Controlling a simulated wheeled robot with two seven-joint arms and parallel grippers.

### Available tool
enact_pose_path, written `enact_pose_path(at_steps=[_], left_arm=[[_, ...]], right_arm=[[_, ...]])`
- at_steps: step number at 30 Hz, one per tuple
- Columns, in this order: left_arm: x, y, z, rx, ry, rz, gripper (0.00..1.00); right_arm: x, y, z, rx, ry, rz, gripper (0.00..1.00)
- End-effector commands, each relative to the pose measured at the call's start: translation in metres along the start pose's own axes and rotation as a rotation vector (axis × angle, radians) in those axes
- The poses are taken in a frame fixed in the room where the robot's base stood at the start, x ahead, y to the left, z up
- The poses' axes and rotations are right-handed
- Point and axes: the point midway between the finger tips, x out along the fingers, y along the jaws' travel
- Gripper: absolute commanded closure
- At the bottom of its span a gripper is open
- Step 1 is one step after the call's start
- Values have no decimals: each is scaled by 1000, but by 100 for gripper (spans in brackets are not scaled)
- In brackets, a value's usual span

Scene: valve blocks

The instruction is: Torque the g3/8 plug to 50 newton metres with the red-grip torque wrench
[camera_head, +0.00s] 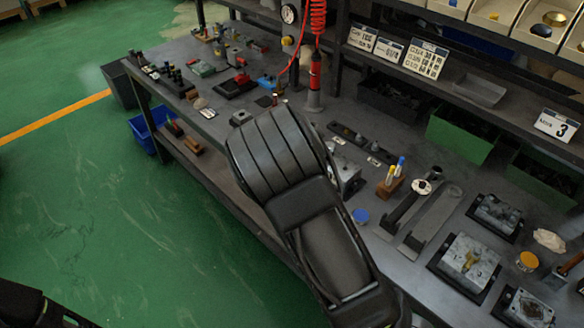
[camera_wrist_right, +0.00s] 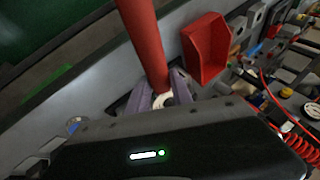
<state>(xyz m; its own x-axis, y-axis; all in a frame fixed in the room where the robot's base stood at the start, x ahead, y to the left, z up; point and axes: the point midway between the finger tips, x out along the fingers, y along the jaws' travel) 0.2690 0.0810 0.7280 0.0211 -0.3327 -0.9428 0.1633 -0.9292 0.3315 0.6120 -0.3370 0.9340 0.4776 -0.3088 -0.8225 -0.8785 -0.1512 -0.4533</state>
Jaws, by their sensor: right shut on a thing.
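My right gripper (camera_wrist_right: 162,95) is shut on a red cylindrical grip (camera_wrist_right: 146,40), which looks like the torque wrench's grip. The grip rises from between the fingers to the top of the right wrist view; the wrench's head and scale are out of view. In the head view my right arm fills the middle and hides this gripper and the wrench. Grey valve blocks stand on the bench: one with a brass-coloured fitting (camera_head: 469,262), one behind it (camera_head: 496,213) and one partly hidden by my arm (camera_head: 346,177). I cannot tell which holds the g3/8 plug. My left gripper is not in view.
A red tool (camera_head: 315,75) hangs on a coiled red hose above the bench. Long dark holders (camera_head: 405,205) and a small wooden pen block (camera_head: 390,187) stand right of my arm. A red bin (camera_wrist_right: 205,48) is close beside the grip in the wrist view. Green floor lies left of the bench.

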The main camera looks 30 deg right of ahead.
Motion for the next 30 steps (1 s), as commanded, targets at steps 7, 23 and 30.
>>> enact_pose_path(at_steps=[7, 23, 30], left_arm=[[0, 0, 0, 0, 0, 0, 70], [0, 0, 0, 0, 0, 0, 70], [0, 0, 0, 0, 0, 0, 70]], right_arm=[[1, -6, -1, 16, 12, -1, 100], [10, -26, 2, 128, 73, 44, 100], [10, -26, 2, 134, 75, 46, 100]])
